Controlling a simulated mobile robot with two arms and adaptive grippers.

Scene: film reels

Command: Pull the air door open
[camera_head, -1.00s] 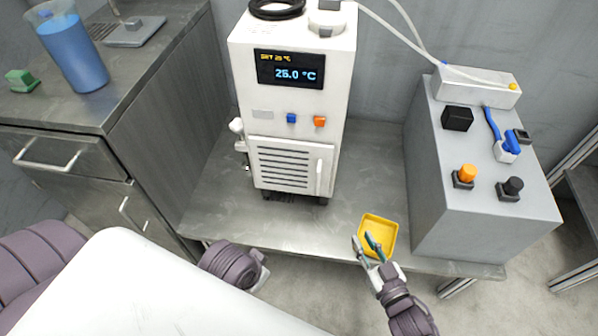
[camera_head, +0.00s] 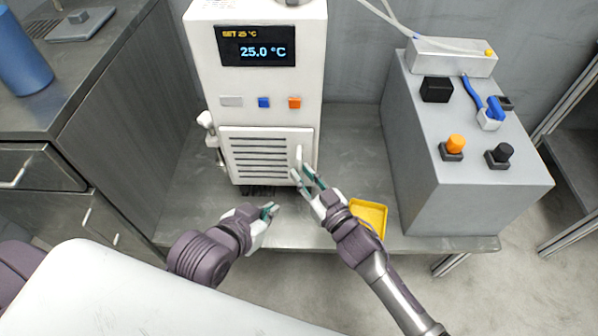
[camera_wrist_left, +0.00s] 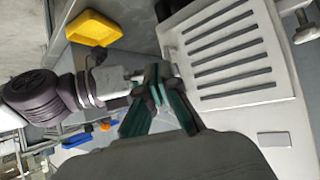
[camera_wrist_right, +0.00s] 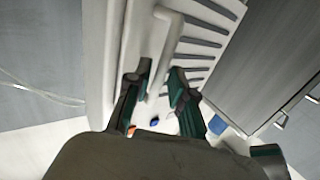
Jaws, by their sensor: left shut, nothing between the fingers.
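The air door (camera_head: 262,160) is the white louvred panel low on the front of the white chiller (camera_head: 215,85); it looks closed. Its upright white handle (camera_head: 299,156) is on the door's right side. My right gripper (camera_head: 307,182) is open at the handle. In the right wrist view the handle (camera_wrist_right: 166,50) appears between the spread fingers (camera_wrist_right: 160,82), without clear contact. My left gripper (camera_head: 271,209) is shut and empty, below the door and left of the right gripper. The louvres (camera_wrist_left: 225,50) also show in the left wrist view, beyond the left fingertips.
A yellow tray (camera_head: 372,208) lies on the bench, partly behind my right arm. A grey control box (camera_head: 430,190) with buttons stands at right. A metal cabinet (camera_head: 110,130) is at left, with a blue container (camera_head: 22,55) on it. Bare bench (camera_head: 350,140) lies between chiller and box.

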